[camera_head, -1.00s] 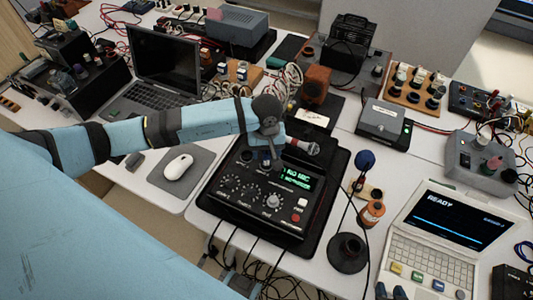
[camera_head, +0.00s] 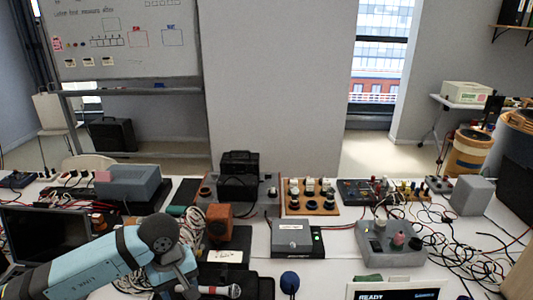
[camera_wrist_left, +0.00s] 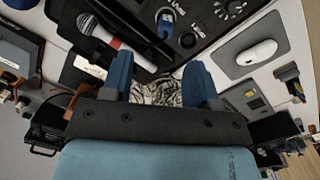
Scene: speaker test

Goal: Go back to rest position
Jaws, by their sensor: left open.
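My left arm comes in at the lower left of the head view. Its gripper points down near the bottom edge, with the fingertips largely hidden there. In the left wrist view the blue fingers of my left gripper (camera_wrist_left: 158,85) are spread apart with nothing held between them. A microphone with a silver head and red band (camera_wrist_left: 95,28) lies beyond the fingers on a black tray. It also shows beside the arm in the head view (camera_head: 222,290). A black knob panel (camera_wrist_left: 215,22) is next to it. My right gripper is in neither view.
A white mouse (camera_wrist_left: 258,53) lies on a grey mat. A dark laptop (camera_head: 45,232) is left of the arm. A grey box (camera_head: 291,238), an orange block (camera_head: 219,222) and a grey control box (camera_head: 390,245) crowd the table. Loose cables run at the right.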

